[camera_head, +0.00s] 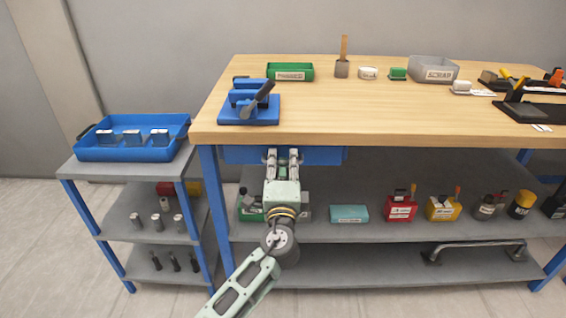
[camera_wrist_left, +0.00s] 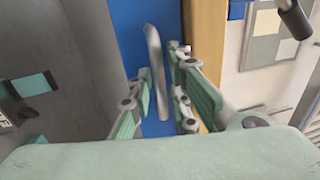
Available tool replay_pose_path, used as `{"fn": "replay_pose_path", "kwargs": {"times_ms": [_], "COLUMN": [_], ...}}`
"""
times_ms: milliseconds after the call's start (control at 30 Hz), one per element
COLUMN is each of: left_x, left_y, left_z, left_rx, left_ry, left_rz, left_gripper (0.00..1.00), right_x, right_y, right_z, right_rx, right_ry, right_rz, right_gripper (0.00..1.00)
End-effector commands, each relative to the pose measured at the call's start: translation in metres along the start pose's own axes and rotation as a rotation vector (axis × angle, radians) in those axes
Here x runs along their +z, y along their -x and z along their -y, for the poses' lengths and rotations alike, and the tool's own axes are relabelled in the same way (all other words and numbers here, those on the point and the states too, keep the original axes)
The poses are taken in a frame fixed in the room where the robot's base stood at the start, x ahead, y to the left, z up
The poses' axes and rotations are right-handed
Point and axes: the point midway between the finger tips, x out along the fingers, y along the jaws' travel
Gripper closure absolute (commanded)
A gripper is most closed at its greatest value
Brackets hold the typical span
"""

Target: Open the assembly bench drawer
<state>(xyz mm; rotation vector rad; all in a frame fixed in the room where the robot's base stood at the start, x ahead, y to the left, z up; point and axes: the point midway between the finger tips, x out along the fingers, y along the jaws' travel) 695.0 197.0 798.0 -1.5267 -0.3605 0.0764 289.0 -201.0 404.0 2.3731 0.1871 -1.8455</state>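The assembly bench (camera_head: 400,138) has a light wooden top. Its blue drawer (camera_head: 325,156) sits under the front edge and looks closed; its front also shows in the left wrist view (camera_wrist_left: 131,40). A grey bar handle (camera_wrist_left: 156,70) stands out from that front. My left gripper (camera_head: 284,155) is at the drawer front, pointing at it. In the left wrist view its fingers (camera_wrist_left: 165,103) are apart, one on each side of the handle, with visible gaps. In the head view the handle is hidden behind the gripper. My right gripper is not in view.
A blue fixture (camera_head: 249,110) and a green bin (camera_head: 289,73) stand on the bench top. A lower shelf (camera_head: 330,228) holds several boxes and cans below the drawer. A side cart with a blue tray (camera_head: 118,152) stands at the left.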

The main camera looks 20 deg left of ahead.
Motion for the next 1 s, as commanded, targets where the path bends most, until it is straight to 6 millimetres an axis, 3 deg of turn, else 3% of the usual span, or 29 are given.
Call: {"fn": "replay_pose_path", "kwargs": {"times_ms": [167, 367, 1000], "left_x": [0.0001, 0.0001, -0.0001], "left_y": [0.0001, 0.0003, 0.0007], "left_z": [-0.0004, -0.0006, -0.0016], "left_rx": [0.001, 0.001, 0.002], "left_ry": [0.000, 0.000, 0.000], "left_rz": [0.000, 0.000, -0.001], "left_gripper": [0.83, 1.00, 1.00], "right_x": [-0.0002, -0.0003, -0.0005], "right_y": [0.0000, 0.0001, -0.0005], "right_z": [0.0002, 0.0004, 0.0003], "right_rx": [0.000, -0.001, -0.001], "right_ry": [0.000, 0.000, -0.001], "right_rz": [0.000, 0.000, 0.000], "right_gripper": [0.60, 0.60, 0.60]}}
